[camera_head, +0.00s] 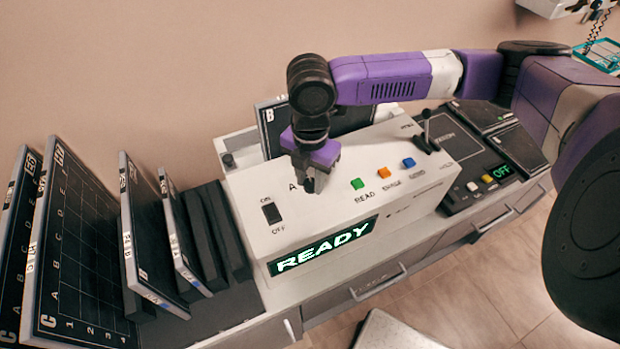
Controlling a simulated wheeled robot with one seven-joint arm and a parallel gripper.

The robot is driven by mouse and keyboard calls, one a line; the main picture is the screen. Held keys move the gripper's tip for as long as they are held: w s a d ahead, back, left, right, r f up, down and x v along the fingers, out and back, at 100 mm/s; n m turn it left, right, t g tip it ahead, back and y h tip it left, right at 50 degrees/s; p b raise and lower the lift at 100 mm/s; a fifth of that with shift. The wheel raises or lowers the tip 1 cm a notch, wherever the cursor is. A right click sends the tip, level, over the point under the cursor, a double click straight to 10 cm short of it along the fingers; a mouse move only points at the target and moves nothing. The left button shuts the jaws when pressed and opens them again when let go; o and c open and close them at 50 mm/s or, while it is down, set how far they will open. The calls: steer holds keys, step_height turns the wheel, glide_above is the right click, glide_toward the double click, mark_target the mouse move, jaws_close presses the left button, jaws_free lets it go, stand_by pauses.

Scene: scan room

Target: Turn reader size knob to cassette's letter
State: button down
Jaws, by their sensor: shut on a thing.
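The white reader (405,185) sits on the counter with a lit green READY display (323,246). My gripper (315,180) points down onto its top and is shut on the size knob, which the fingers almost wholly hide. A letter A (293,187) shows just left of the fingers. The knob's other letters and where its pointer stands are hidden. A dark cassette (271,140) stands upright at the reader's back, partly behind my arm, with a white letter B at its upper left corner.
A black ON/OFF switch (271,213) and green (357,184), orange (383,172) and blue (408,162) buttons are on the reader's top, with a lever (426,132) at right. Several upright cassettes (85,250) stand at left. A black control unit (470,160) showing OFF is at right.

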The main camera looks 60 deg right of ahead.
mark_target(310, 183)
steer(key=shift+n, duration=1.1)
steer(key=c, duration=1.1)
jaws_free()
steer(key=shift+o, duration=0.2)
steer(key=shift+r, duration=0.1)
step_height(310, 183, up, 8)
steer(key=shift+f+b, duration=0.15)
steer(key=shift+b, duration=0.4)
